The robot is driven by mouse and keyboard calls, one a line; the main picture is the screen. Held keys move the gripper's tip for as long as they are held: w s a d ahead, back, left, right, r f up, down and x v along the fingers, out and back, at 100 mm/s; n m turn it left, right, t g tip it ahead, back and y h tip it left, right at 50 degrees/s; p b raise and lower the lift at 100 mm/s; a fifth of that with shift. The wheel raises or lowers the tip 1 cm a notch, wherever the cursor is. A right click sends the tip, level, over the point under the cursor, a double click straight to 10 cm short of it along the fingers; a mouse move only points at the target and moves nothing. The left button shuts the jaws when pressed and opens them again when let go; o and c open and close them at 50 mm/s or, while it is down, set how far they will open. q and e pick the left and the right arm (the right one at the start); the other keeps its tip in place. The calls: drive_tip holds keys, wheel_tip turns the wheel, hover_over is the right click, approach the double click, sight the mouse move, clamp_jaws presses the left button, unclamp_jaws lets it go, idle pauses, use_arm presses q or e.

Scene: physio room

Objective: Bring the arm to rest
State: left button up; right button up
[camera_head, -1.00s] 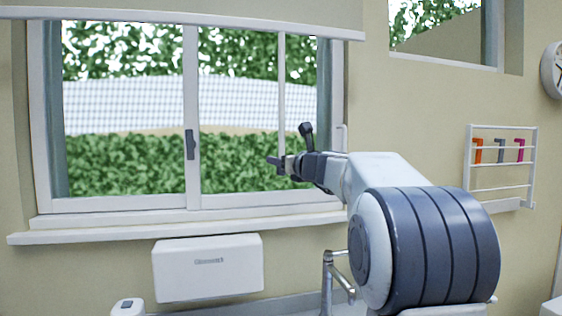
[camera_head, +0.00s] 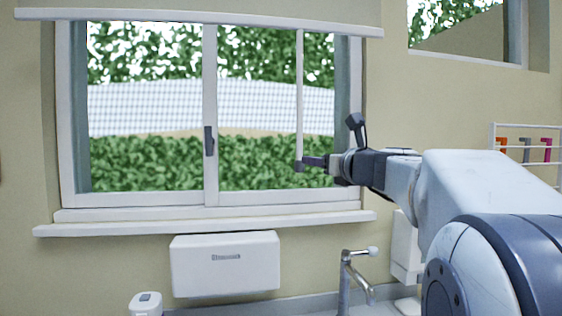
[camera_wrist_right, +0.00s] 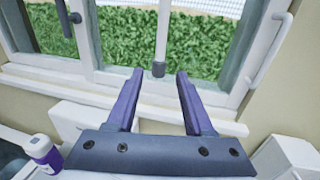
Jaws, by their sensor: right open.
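My right arm (camera_head: 455,190) reaches in from the right in the head view, its forearm level and pointing left toward the window. My right gripper (camera_head: 306,163) is at its end, in front of the lower right pane. In the right wrist view the two fingers of the gripper (camera_wrist_right: 160,76) are apart, with nothing held between them. A thin white rod (camera_head: 299,95) hangs in front of the window. Its grey end (camera_wrist_right: 158,69) shows between the fingertips in the wrist view, apparently touching neither; the depth gap is unclear. My left gripper is out of view.
The window has a dark handle (camera_head: 209,141) and a sill (camera_head: 200,224). A white dispenser (camera_head: 225,264) is on the wall below. A wall rack (camera_head: 530,139) is at the right, partly behind my arm.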

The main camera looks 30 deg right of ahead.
drive_tip(key=a+f+n+g+y+p, duration=0.1)
drive_tip(key=a+f+n+g+y, duration=0.1)
drive_tip(key=a+f+n, duration=0.45)
drive_tip(key=s+a+f+n+g+y+p, duration=0.1)
drive_tip(key=a+f+n+g+y, duration=0.2)
drive_tip(key=a, duration=0.6)
drive_tip(key=a+f+n+g+y, duration=0.2)
drive_tip(key=a+f+n, duration=0.3)
drive_tip(key=a, duration=0.2)
drive_tip(key=s+a+f+n+g+p, duration=0.1)
drive_tip(key=s+a+f+n+g, duration=0.3)
drive_tip(key=s+a+f+n, duration=0.35)
drive_tip(key=s+a+f+n+g+p, duration=0.2)
drive_tip(key=s+a+f+n+g, duration=0.3)
drive_tip(key=s+n, duration=0.35)
drive_tip(key=s+d+f+n+g+h, duration=0.1)
drive_tip(key=s+f+n+h, duration=0.1)
drive_tip(key=s+f+n, duration=0.2)
drive_tip(key=s+d+f+n+g+h+p, duration=0.1)
drive_tip(key=s+f+n+h, duration=0.2)
drive_tip(key=s+n, duration=0.6)
drive_tip(key=shift+s+d+f, duration=0.4)
drive_tip(key=shift+s+f, duration=0.1)
drive_tip(key=shift+f, duration=0.2)
